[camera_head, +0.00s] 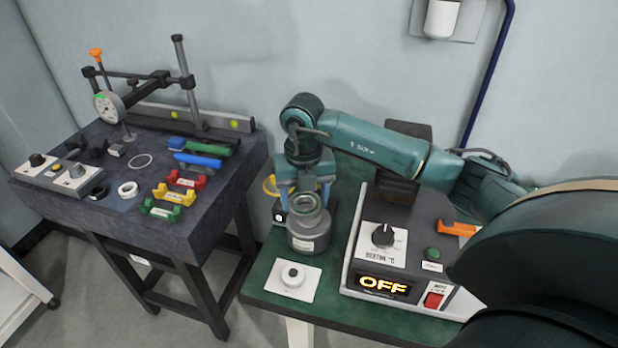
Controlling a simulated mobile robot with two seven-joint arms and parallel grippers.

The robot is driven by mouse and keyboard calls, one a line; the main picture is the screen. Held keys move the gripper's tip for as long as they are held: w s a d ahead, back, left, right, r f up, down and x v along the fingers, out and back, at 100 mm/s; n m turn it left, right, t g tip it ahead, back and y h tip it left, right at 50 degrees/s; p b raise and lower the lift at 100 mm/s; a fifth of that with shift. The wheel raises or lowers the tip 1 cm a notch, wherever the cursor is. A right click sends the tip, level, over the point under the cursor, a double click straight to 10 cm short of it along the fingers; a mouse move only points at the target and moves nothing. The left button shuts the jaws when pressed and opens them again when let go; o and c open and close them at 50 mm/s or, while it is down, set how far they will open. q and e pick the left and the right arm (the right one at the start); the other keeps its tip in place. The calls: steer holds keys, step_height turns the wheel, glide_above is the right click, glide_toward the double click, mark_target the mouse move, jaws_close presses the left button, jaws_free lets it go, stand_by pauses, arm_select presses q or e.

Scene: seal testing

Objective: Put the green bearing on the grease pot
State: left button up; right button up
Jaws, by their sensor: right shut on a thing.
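The grease pot (309,232) is a grey, labelled jar standing on the green table top, left of the heater box. A greenish ring, which looks like the green bearing (306,203), is at the pot's mouth. My right gripper (304,193) comes down from above at the pot's top, its blue-grey fingers on either side of the ring, and is shut on it. I cannot tell whether the ring rests on the pot or is held just above it. My left gripper is not in view.
A yellow ring (270,186) shows behind the pot. A white plate with a knob (292,277) lies in front. The heater box (395,262) reads OFF, at right. The dark table (120,240) at left holds a dial gauge stand, coloured blocks (160,208) and rings.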

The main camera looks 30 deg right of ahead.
mark_target(309, 196)
steer(key=m, duration=0.3)
steer(key=w+d+r+m, duration=0.1)
steer(key=m, duration=0.3)
steer(key=w+d+m, duration=0.1)
steer(key=m, duration=0.2)
steer(key=shift+w+d+r+m, duration=0.15)
steer(key=shift+d+r+m, duration=0.1)
steer(key=shift+m, duration=0.15)
steer(key=shift+f+b, duration=0.45)
steer(key=shift+f, duration=0.3)
step_height(309, 196, down, 2)
steer(key=shift+f+b, duration=0.15)
steer(key=shift+b, duration=0.75)
steer(key=shift+f, duration=0.25)
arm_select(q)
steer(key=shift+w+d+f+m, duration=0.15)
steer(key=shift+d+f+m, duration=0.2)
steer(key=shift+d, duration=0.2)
arm_select(e)
steer(key=shift+r, duration=0.1)
steer(key=shift+f+b, duration=0.85)
steer(key=shift+f, duration=0.3)
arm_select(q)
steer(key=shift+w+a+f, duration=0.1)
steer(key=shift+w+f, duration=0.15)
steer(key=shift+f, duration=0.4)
arm_select(e)
steer(key=shift+f, duration=0.1)
